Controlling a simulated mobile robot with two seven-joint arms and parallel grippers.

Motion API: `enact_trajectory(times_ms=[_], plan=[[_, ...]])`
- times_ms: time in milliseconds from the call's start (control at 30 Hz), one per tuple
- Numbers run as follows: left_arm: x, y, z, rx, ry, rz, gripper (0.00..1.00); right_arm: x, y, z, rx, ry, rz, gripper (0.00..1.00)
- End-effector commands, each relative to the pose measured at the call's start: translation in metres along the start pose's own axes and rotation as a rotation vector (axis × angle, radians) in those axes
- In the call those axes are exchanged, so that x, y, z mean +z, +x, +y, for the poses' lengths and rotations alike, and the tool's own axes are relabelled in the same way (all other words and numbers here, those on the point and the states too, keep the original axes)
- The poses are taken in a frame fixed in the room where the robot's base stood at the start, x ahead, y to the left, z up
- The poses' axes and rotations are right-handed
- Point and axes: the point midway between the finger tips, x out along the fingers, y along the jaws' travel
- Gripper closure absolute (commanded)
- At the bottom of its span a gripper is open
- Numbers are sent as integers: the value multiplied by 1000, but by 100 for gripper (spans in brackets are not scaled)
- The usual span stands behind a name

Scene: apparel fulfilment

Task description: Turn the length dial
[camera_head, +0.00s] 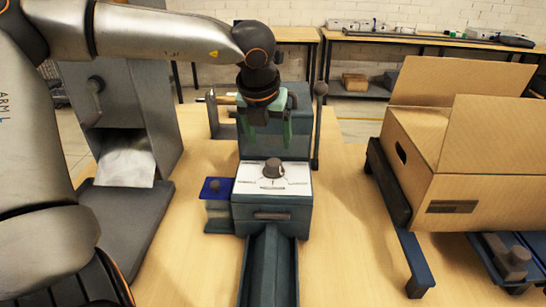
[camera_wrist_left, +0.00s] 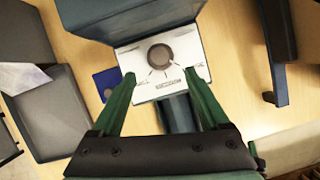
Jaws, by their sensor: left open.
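The length dial (camera_head: 272,168) is a round grey-brown knob on a white marked plate (camera_head: 291,175), on top of a blue-grey machine (camera_head: 238,213). In the left wrist view the dial (camera_wrist_left: 160,57) sits ahead of the fingertips, with lines and small marks around it. My left gripper (camera_head: 267,142) is open and empty, its green fingers pointing down above and behind the dial, apart from it. In the left wrist view the gripper (camera_wrist_left: 159,78) has its two fingers spread wider than the knob. My right gripper is not in view.
A small blue-topped block (camera_head: 216,188) stands left of the machine, and a chute (camera_head: 270,262) runs toward me. A grey device (camera_head: 125,105) with a white sheet stands at left. An open cardboard box (camera_head: 480,190) on a dark stand is at right. Bare wooden table lies between.

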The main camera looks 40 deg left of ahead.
Motion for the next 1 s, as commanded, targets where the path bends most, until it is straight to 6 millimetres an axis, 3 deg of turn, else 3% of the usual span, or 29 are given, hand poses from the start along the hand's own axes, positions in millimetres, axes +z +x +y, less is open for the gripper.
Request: enact_trajectory(times_ms=[200,400,600,867,1000], plan=[[-1,47,1,2,-1,5,22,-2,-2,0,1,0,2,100],[0,74,0,1,-1,2,22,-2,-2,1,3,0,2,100],[0,85,0,0,-1,0,22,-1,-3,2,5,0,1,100],[0,85,0,0,-1,0,22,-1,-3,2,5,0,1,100],[0,85,0,0,-1,0,35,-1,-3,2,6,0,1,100]])
